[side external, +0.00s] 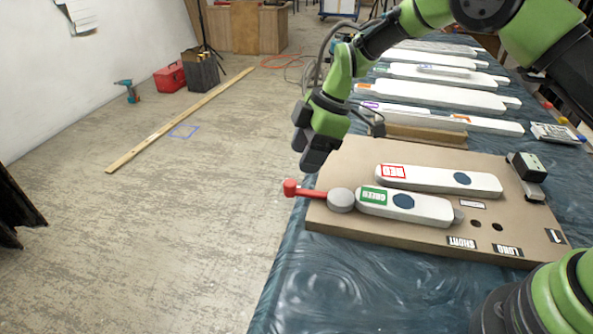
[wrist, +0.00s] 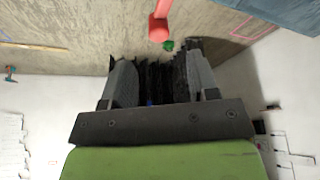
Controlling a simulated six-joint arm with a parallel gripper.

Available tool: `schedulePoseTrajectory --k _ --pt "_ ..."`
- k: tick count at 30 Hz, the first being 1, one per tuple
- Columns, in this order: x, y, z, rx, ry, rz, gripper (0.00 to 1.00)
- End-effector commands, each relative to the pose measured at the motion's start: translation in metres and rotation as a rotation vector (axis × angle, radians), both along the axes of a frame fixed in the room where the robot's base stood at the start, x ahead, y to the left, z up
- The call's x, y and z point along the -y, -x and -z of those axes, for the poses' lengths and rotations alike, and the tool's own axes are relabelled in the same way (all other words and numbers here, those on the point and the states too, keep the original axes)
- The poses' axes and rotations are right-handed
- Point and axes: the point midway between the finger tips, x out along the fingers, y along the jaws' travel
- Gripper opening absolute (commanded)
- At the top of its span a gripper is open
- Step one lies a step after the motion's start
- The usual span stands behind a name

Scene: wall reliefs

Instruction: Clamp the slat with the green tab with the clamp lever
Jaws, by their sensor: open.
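The slat with the green tab (side external: 430,208) is white with a dark disc and lies on the brown board (side external: 340,232) in the side view. The clamp lever (side external: 308,191) is a red handle with a knob at its left end, joined to a round grey hub (side external: 341,200) at the slat's left end. The handle points left, over the board's edge. I cannot tell whether the hub presses on the slat. My gripper (side external: 309,150) is open and empty, above the lever's knob. The wrist view shows the red lever (wrist: 159,28) beyond the open fingers.
A second white slat with a red tab (side external: 440,180) lies behind on the same board. The board has dark holes and labels, and a small black-and-grey device (side external: 527,170) stands at its right. Several white slats lie farther back. The floor left of the table is clear nearby.

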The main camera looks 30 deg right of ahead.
Motion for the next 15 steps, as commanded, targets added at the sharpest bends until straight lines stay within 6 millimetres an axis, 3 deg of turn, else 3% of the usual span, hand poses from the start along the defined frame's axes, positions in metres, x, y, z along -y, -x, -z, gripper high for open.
schedulePoseTrajectory --k 6,15 --pt "0.009 0.003 -0.023 0.001 0.000 -0.001 0.54" --pt "0.010 0.003 -0.025 -0.001 0.001 0.000 0.54"
